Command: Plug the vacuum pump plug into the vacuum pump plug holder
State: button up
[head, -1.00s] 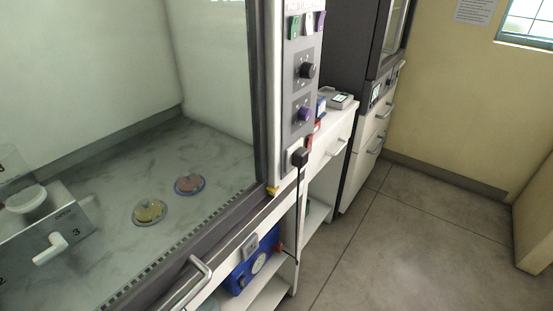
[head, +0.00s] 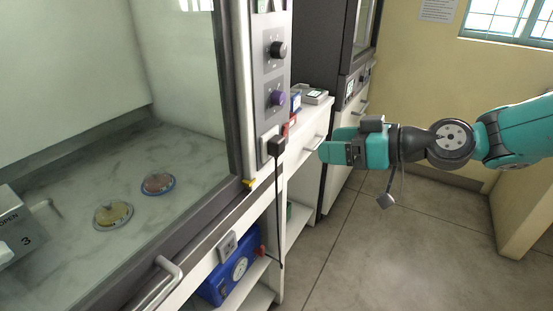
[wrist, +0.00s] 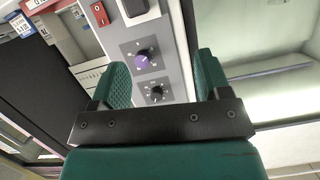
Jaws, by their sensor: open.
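The vacuum pump plug (head: 276,146) is a black block at the lower end of the cabinet's control panel, with a black cable hanging from it. It appears as a dark block at the top of the wrist view (wrist: 135,8). A small grey socket box (head: 228,245) sits on the cabinet front below; it may be the plug holder, but I cannot tell for certain. My teal gripper (head: 323,152) is to the right of the plug, apart from it, pointing left. In the wrist view its green fingers (wrist: 161,72) are spread and empty, with panel knobs visible between them.
The blue vacuum pump (head: 226,278) with a round gauge stands on the shelf below. The hood's glass and frame (head: 232,90) are on the left, with two dishes inside. Floor on the right is clear.

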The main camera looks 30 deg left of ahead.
aim_at(282, 148)
jog(key=w+a+f+n+y+b, duration=0.1)
jog(key=w+a+f+y, duration=0.2)
jog(key=f, duration=0.3)
jog(key=shift+a+f+t, duration=0.2)
jog(key=shift+a+t, duration=0.1)
jog(key=shift+a, duration=0.25)
jog(key=shift+w+a, duration=0.1)
jog(key=a, duration=0.7)
jog(key=shift+w+f, duration=0.15)
jog(key=shift+w, duration=0.1)
jog(key=shift+w+a, duration=0.1)
jog(key=shift+a, duration=0.8)
jog(key=shift+b, duration=0.95)
